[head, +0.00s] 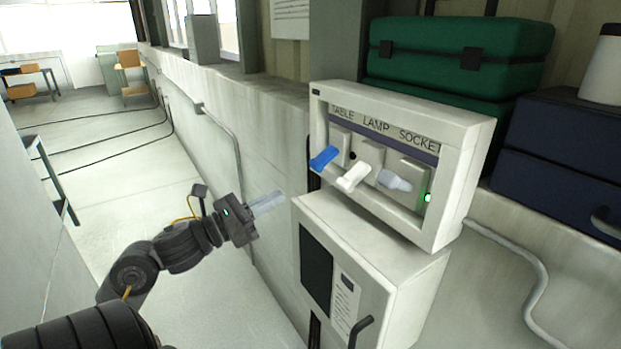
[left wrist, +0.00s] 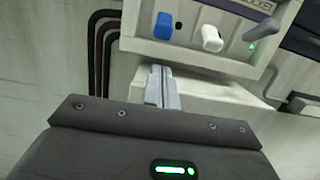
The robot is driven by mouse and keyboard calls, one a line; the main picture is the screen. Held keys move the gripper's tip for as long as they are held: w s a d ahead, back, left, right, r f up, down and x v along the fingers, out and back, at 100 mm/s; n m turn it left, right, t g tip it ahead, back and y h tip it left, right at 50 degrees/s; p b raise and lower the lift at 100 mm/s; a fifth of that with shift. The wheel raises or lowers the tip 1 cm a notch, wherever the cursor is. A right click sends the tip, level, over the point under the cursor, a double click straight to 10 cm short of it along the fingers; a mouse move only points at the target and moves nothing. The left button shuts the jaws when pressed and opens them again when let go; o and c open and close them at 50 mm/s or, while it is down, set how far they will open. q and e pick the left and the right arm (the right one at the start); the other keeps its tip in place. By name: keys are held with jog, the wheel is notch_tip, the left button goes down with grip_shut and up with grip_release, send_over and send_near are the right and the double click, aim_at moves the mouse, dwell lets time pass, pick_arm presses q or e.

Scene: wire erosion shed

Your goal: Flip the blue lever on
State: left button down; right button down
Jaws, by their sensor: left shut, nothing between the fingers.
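The blue lever (head: 324,158) is the leftmost of three on a white switch panel (head: 450,190), under the word TABLE. It sticks out and points down-left; a small dark dot beside it is unlit. It also shows in the left wrist view (left wrist: 164,26). The white lever (head: 353,178) is under LAMP and the pale grey lever (head: 395,181) under SOCKET, with a green light beside it. My left gripper (head: 283,195) is shut and empty, left of and below the blue lever, apart from it. Its fingers (left wrist: 162,70) point toward the panel in the left wrist view. My right gripper is not in view.
The panel stands on a white cabinet (head: 400,262) with a dark handle (head: 360,330). Green cases (head: 450,55) and dark blue cases (head: 560,140) are behind and right. The space between my left gripper and the panel looks clear.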

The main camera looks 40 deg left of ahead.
aim_at(324, 159)
pick_arm(q)
jog(key=p+x, duration=0.4)
jog(key=x, duration=0.5)
jog(key=shift+r, duration=0.1)
jog(key=shift+w+d+p, duration=0.1)
jog(key=shift+w+p, duration=0.3)
jog(key=shift+w, duration=0.15)
